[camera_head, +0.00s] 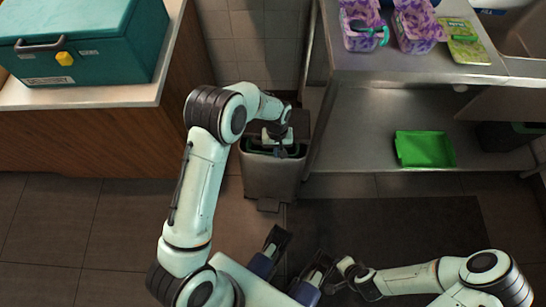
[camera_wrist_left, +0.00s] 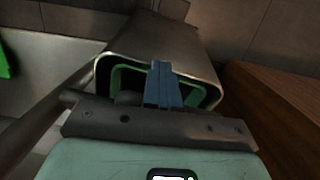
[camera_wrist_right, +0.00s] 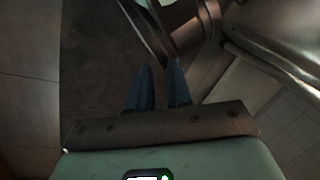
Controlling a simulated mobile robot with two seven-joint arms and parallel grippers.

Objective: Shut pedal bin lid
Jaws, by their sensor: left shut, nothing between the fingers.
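The grey pedal bin (camera_head: 270,182) stands on the floor between the wooden counter and the steel table. Its mouth is open and shows a green inner rim, also seen in the left wrist view (camera_wrist_left: 116,78). The dark lid (camera_head: 301,122) stands raised at the bin's back, partly hidden by my left arm. My left gripper (camera_head: 280,152) is over the bin's mouth; its blue fingers (camera_wrist_left: 163,85) are together and empty. Whether they touch the bin or lid is unclear. My right gripper (camera_wrist_right: 160,90) has its fingers slightly apart, empty, away from the bin.
The wooden counter (camera_head: 100,135) with a teal cooler box (camera_head: 85,45) is at left. The steel table (camera_head: 400,68) is close on the bin's right, with purple-patterned containers (camera_head: 415,25) on top and a green tray (camera_head: 424,149) on its lower shelf. A dark mat (camera_head: 420,225) lies in front.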

